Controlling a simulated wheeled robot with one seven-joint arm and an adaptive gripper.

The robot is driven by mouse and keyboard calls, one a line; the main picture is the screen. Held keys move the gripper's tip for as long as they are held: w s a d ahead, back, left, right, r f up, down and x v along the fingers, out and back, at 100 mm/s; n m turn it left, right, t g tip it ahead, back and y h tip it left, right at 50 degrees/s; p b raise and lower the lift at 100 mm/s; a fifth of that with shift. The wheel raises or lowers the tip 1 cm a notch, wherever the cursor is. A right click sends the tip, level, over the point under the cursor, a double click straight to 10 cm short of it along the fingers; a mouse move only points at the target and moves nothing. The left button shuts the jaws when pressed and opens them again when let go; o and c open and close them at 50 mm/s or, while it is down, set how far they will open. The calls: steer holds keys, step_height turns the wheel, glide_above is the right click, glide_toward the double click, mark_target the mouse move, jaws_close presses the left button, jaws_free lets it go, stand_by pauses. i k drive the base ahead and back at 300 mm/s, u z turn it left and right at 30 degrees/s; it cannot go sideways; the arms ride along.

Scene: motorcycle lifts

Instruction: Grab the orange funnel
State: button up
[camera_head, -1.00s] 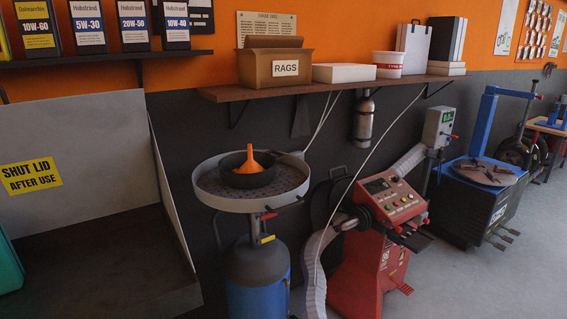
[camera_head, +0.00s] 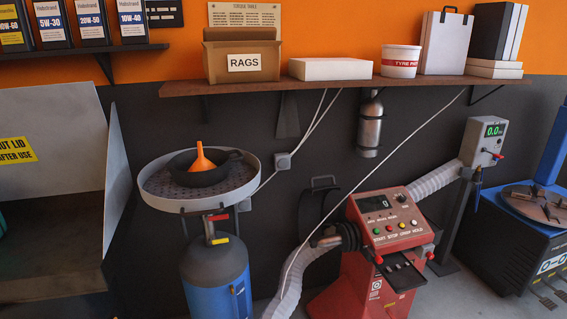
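The orange funnel (camera_head: 201,160) sits in a black round pan (camera_head: 215,175), its narrow spout pointing up. The pan rests on the perforated round grey tray (camera_head: 155,197) on top of a blue oil drainer (camera_head: 217,275). The lower part of the funnel is partly hidden by the pan's rim. My gripper is not in view.
A shelf (camera_head: 300,85) above holds a rags box (camera_head: 244,56), a white box (camera_head: 330,69) and a tyre paste tub (camera_head: 400,61). A red machine (camera_head: 385,230) with a grey hose (camera_head: 295,280) stands right of the drainer. A grey lidded bin (camera_head: 50,150) is at left.

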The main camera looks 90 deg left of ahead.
mark_target(201, 164)
steer(key=i, duration=0.55)
steer(key=u, duration=3.85)
